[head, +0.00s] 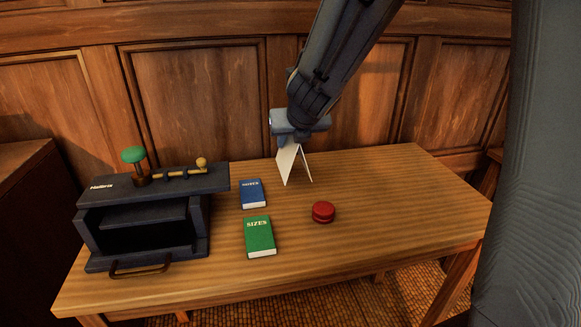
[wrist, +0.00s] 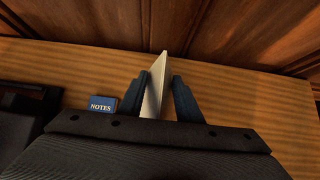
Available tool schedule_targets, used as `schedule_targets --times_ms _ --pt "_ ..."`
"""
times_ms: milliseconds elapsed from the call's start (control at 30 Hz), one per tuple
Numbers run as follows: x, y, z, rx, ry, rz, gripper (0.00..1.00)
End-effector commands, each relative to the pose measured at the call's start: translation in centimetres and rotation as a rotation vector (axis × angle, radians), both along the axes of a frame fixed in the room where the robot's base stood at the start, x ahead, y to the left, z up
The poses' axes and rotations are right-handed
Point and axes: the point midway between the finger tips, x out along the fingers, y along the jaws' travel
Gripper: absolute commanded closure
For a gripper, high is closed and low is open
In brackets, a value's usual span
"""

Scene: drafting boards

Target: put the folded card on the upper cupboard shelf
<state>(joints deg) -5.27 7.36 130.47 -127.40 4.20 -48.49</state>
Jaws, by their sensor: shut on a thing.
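The folded card (head: 289,164) is white and stands like a tent, fold upward, near the back of the table. My gripper (head: 295,141) is above it, shut on its top. In the wrist view the card (wrist: 157,82) is between the two dark fingers of my gripper (wrist: 165,95). I cannot tell whether the card's lower edges touch the table. The dark blue cupboard (head: 204,205) stands at the table's left, its front open. A shelf (head: 144,213) shows inside, with dark space below it. A handle (head: 140,268) is at its lower front.
A blue NOTES book (head: 252,194) and a green SIZES book (head: 259,236) lie between cupboard and card. A red round tin (head: 323,212) is right of them. A green-topped knob (head: 133,156) stands on the cupboard. The table's right (head: 410,190) is clear; panelled wall (head: 200,95) behind.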

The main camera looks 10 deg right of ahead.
Motion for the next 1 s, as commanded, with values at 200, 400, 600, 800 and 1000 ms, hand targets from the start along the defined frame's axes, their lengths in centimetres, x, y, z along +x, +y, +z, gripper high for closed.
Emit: schedule_targets --times_ms 200,400,600,800,1000 --pt "0.0 0.0 -1.1 0.0 -0.001 0.0 0.93" --pt "0.1 0.0 -2.2 -0.001 -0.001 0.001 0.93" --pt "0.1 0.0 -4.4 -0.001 -0.001 0.001 0.93" --pt "0.0 0.0 -4.9 0.0 -0.001 0.0 0.93" --pt "0.0 0.0 -4.8 0.0 -0.001 0.0 0.93"
